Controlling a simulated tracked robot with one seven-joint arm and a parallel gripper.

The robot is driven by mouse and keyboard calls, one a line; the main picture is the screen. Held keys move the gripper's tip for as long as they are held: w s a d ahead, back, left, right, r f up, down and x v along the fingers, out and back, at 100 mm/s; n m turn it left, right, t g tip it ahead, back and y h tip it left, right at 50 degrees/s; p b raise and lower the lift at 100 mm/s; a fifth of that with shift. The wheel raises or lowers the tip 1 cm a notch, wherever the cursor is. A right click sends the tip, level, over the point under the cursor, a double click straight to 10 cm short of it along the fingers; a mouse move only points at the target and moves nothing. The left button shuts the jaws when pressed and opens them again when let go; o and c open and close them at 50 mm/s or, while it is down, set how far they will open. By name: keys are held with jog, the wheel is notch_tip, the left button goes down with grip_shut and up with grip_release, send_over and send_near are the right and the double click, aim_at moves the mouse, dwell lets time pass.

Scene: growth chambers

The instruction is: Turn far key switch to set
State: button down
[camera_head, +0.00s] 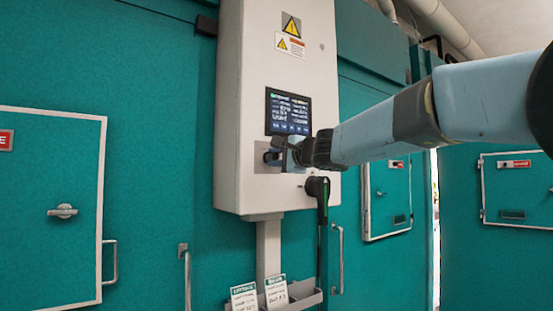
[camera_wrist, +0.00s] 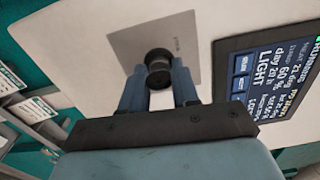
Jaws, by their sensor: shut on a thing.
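The key switch (camera_wrist: 158,68) is a short black round knob on a grey metal plate (camera_wrist: 128,42), which is fixed to the front of a white control cabinet (camera_head: 258,60). My gripper (camera_head: 275,153) reaches in from the right, just below the cabinet's screen. In the wrist view, the two blue fingers of my gripper (camera_wrist: 160,82) stand on either side of the knob and are shut on it. The knob's markings and pointer are too small or hidden to read. In the head view my gripper largely covers the switch.
A lit screen (camera_head: 288,112) sits just above my gripper, beside it in the wrist view (camera_wrist: 268,78). A black handle with a green stripe (camera_head: 319,190) hangs close below. A rack with cards (camera_head: 303,294) is lower down. Teal chamber walls flank the cabinet.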

jog(key=m, duration=0.5)
jog(key=shift+w+f, duration=0.1)
jog(key=shift+f, duration=0.3)
dwell(0.4)
jog(key=c, duration=0.8)
grip_release()
jog(key=shift+r, duration=0.15)
jog(key=shift+c, duration=0.2)
jog(key=shift+d, duration=0.1)
jog(key=shift+s+d+r, duration=0.1)
jog(key=shift+s+d, duration=0.05)
jog(key=shift+s, duration=0.2)
jog(key=v, duration=1.3)
